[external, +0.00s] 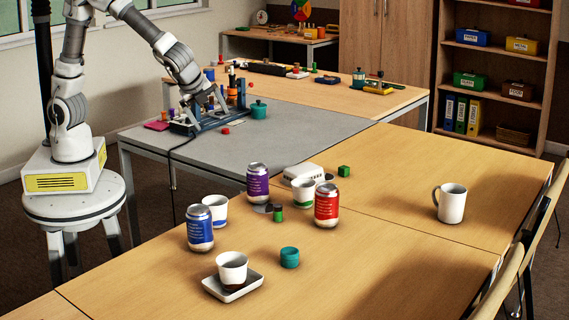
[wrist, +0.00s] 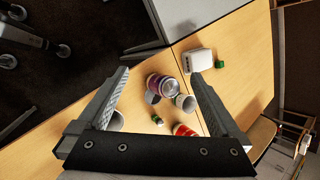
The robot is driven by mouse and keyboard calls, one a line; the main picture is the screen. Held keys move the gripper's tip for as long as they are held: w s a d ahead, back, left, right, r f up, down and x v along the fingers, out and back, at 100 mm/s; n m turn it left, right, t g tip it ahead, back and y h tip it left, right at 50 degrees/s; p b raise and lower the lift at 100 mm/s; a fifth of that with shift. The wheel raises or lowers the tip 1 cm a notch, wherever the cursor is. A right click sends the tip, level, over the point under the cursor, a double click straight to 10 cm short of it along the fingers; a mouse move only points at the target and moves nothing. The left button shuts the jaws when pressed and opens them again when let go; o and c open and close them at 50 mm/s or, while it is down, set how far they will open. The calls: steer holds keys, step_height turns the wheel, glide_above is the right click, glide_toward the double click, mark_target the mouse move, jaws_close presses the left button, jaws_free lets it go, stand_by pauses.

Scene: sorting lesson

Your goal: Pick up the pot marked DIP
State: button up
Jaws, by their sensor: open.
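A small teal pot (external: 289,257) stands on the near wooden table, right of a white cup on a square saucer. No DIP mark can be read on either pot. I make out neither teal pot in the wrist view.
A blue can (external: 200,228), purple can (external: 257,182), red can (external: 327,204), several cups and a white box (external: 304,174) crowd the near table. A white mug (external: 450,203) stands alone at right. The grey table's front part (external: 320,130) is bare.

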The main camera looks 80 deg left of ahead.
steer(key=w+d+f+m+t+y+b, duration=0.1)
steer(key=w+d+f+m+t+b, duration=0.15)
steer(key=w+d+f+m, duration=0.45)
steer(key=w+d+f+m+t+y+b, duration=0.1)
steer(key=w+d+f+m+t+b, duration=0.2)
steer(key=f, duration=0.6)
steer(key=w+m+b, duration=0.1)
steer(key=w, duration=0.1)
steer(key=w+d+f+m+t+b, duration=0.1)
steer(key=w+m, duration=0.1)
steer(key=w+m+t+b, duration=0.1)
steer(key=w, duration=0.1)
steer(key=shift+d+f+t, duration=0.15)
steer(key=shift+f+t, duration=0.1)
steer(key=shift+f, duration=0.05)
steer(key=shift+w+m+y+b, duration=0.3)
steer(key=b, duration=0.2)
glide_toward(311, 185)
steer(key=shift+x, duration=0.9)
steer(key=b+x, duration=0.1)
steer(key=x, duration=0.3)
steer(key=shift+f, duration=0.25)
steer(key=shift+w+a, duration=0.35)
steer(key=shift+w, duration=0.1)
